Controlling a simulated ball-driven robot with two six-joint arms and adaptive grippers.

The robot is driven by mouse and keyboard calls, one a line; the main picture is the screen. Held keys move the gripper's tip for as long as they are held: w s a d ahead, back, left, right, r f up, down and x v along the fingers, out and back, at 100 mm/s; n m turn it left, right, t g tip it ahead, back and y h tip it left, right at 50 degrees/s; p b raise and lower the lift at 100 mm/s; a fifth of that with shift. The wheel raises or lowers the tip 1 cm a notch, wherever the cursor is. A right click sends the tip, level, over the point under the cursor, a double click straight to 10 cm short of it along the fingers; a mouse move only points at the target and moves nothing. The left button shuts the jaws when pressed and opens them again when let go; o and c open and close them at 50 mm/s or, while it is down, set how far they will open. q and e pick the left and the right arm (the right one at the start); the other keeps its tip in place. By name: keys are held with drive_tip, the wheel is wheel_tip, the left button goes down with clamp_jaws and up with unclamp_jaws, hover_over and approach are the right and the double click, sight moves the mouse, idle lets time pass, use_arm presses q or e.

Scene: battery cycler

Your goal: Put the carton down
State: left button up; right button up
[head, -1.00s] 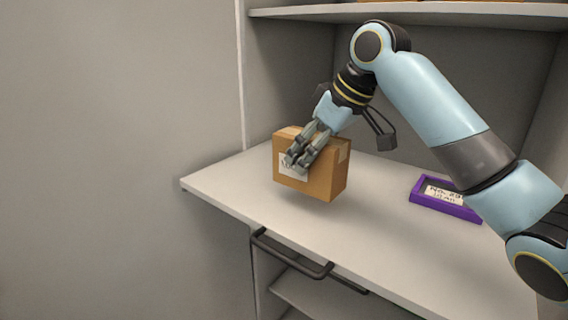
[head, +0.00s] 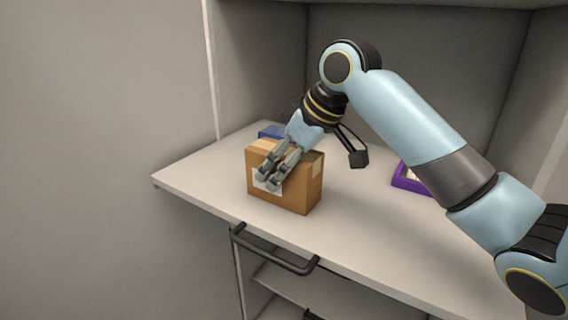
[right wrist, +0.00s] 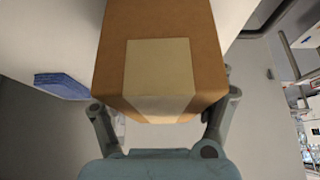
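The brown carton (head: 303,190) has a white label on its front and pale tape on top. It is upright at the left part of the white shelf board (head: 360,235), near the front edge. Its underside looks at or very close to the board; I cannot tell if it touches. My right gripper (head: 268,182) is shut on the carton, with fingers across its front face. In the right wrist view the carton (right wrist: 215,50) fills the middle, between the two fingers (right wrist: 160,125). My left gripper is not in view.
A purple tray (head: 408,181) lies on the board to the right, partly behind my arm. A blue object (head: 271,131) is behind the carton; it also shows in the right wrist view (right wrist: 62,85). A dark handle (head: 272,252) is below the front edge. The board's middle is clear.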

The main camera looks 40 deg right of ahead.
drive_tip(key=shift+o, duration=1.1)
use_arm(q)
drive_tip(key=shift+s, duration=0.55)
use_arm(e)
drive_tip(key=shift+r, duration=0.1)
drive_tip(key=shift+r, duration=0.15)
drive_tip(key=b+v, duration=0.2)
drive_tip(key=v, duration=0.8)
drive_tip(key=shift+s+d+r, duration=0.2)
drive_tip(key=shift+r, duration=0.1)
drive_tip(key=shift+s+r, duration=0.3)
drive_tip(key=shift+r, duration=0.2)
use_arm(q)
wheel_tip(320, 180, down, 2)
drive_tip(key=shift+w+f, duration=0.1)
